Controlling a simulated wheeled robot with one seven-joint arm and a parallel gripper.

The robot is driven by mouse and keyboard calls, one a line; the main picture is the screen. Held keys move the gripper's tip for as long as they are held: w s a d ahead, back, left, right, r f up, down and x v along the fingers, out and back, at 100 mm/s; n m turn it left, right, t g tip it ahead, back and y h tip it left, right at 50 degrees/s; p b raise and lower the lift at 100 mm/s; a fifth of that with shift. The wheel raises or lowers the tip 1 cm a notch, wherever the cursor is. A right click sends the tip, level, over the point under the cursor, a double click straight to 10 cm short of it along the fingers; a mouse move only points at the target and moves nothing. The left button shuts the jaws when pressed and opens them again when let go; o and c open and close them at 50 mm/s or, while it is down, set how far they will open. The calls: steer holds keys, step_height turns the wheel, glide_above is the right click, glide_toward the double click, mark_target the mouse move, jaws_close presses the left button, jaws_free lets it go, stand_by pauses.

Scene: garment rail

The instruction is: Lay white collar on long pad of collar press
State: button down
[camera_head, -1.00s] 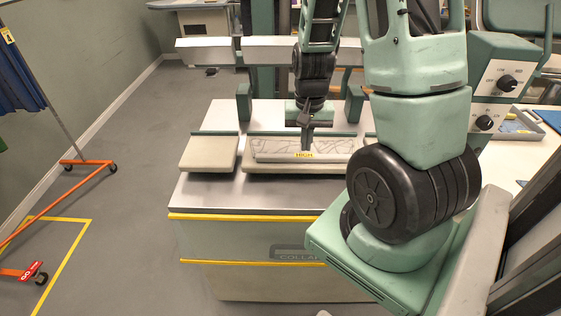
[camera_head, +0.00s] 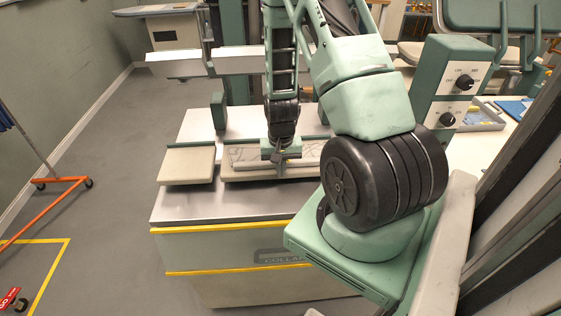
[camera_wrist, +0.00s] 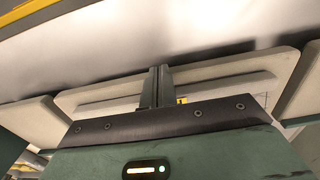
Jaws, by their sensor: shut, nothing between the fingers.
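The white collar (camera_head: 308,160), a pale strip with grey creases, lies lengthwise on the long pad (camera_head: 238,177) of the collar press. Its left part shows left of my gripper (camera_head: 279,160), and the middle is covered. In the wrist view the long pad (camera_wrist: 240,63) fills the centre, and the collar shows only as a thin pale band, with a bit of yellow label beside the fingers. My gripper (camera_wrist: 155,83) is shut and empty over the middle of the pad. I cannot tell whether the fingertips touch the collar or pad.
A shorter pad (camera_head: 187,165) sits left of the long pad on the press. The press's steel top (camera_head: 185,207) is bare in front. A control box (camera_head: 455,82) with knobs stands at right. An orange-footed rail (camera_head: 62,180) stands on the floor at left.

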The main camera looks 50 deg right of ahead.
steer(key=shift+w+d, duration=0.45)
steer(key=shift+d, duration=0.05)
steer(key=shift+w+d, duration=0.65)
steer(key=shift+d, duration=0.1)
steer(key=shift+s+a, duration=0.1)
steer(key=shift+a, duration=0.05)
